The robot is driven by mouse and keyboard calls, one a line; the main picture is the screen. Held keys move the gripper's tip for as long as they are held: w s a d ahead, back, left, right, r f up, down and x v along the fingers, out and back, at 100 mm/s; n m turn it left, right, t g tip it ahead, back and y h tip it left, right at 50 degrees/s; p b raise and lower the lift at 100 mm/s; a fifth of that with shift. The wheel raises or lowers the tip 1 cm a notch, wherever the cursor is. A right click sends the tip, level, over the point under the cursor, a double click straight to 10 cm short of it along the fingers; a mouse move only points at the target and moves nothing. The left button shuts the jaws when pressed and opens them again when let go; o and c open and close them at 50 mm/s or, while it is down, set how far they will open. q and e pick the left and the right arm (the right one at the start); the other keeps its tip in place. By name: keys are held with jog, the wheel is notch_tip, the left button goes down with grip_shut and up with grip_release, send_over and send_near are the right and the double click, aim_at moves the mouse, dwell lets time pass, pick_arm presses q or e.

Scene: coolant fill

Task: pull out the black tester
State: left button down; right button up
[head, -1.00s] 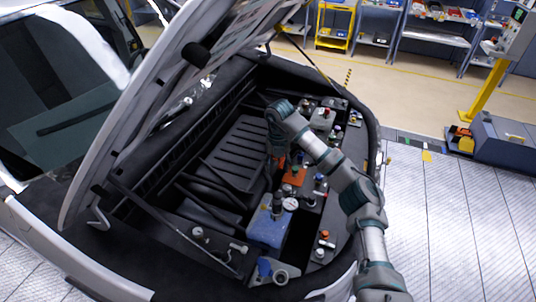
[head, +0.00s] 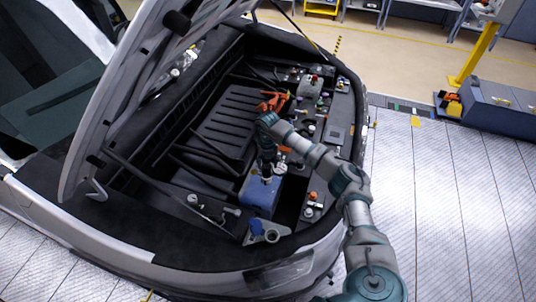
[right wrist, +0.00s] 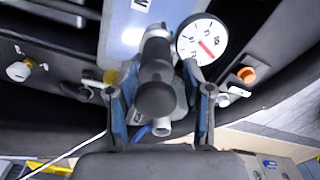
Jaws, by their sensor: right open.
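The black tester (right wrist: 155,88) stands between the two fingers of my right gripper (right wrist: 160,102) in the right wrist view, its round dark end toward the camera. The fingers are apart on either side of it; I cannot tell whether either touches it. In the head view my right gripper (head: 267,160) points down over the blue tank (head: 260,198), and it partly hides the tester's upper part. A white dial gauge with a red needle (right wrist: 201,39) is beside the tester; the tank's blue top (right wrist: 140,25) is behind it. My left gripper is not in view.
The raised hood (head: 135,95) leans over the bay's left side. Orange clamps (head: 275,101) lie farther back in the bay. A small orange cap (right wrist: 246,74) sits right of the gauge. Several caps and fittings line the bay's right ledge.

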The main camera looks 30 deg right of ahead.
jog(key=shift+a+f, duration=0.15)
jog(key=shift+f, duration=0.1)
jog(key=shift+w+a+f, duration=0.1)
jog(key=shift+a, duration=0.05)
jog(key=shift+c, duration=1)
grip_shut()
jog(key=shift+c, duration=0.7)
grip_release()
jog(key=c, duration=0.3)
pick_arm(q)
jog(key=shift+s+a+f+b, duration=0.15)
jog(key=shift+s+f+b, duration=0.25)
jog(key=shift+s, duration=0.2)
pick_arm(e)
jog(key=shift+n, duration=1.6)
jog(key=shift+c, duration=0.2)
